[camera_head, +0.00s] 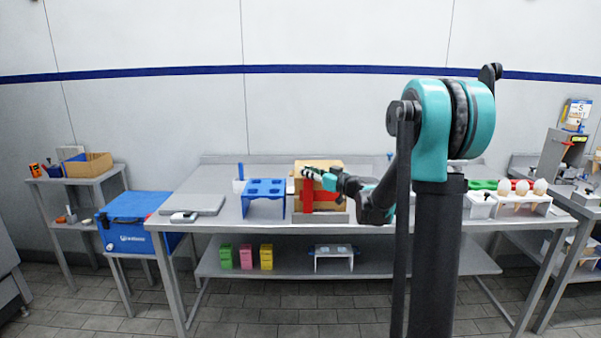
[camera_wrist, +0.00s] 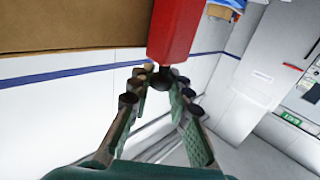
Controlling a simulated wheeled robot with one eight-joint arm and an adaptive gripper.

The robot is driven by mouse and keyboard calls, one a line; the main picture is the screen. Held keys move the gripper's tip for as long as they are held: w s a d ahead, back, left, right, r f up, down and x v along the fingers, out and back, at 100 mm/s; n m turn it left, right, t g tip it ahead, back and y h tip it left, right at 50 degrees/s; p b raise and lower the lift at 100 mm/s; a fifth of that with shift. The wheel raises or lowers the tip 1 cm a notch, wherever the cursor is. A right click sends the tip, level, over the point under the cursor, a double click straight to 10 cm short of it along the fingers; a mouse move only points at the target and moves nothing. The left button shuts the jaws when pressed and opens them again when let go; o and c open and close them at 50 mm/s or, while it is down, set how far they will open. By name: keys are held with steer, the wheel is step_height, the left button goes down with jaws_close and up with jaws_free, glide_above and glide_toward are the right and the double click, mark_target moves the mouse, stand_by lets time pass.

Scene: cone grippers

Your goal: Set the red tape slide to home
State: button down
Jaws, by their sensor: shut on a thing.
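The red tape slide (camera_wrist: 178,28) fills the top middle of the wrist view as a red block with a small dark knob (camera_wrist: 160,79) at its lower end. My gripper (camera_wrist: 163,78) is shut on that knob; the fingertips hide part of it. In the head view, a red upright part (camera_head: 308,198) stands at the front of a cardboard box (camera_head: 331,169) on the table. A red band also crosses the box front. The arm hides little of the box.
A blue rack (camera_head: 264,187) stands close to the left of the box on the grey table (camera_head: 225,214). A flat grey device (camera_head: 192,204) lies farther left. White holders with egg-like items (camera_head: 522,188) stand at the right. Several small coloured boxes are on the lower shelf (camera_head: 290,264).

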steer(key=d, duration=1.3)
steer(key=shift+d, duration=0.15)
steer(key=c, duration=1.4)
jaws_free()
steer(key=shift+d, duration=0.1)
steer(key=v, duration=1.2)
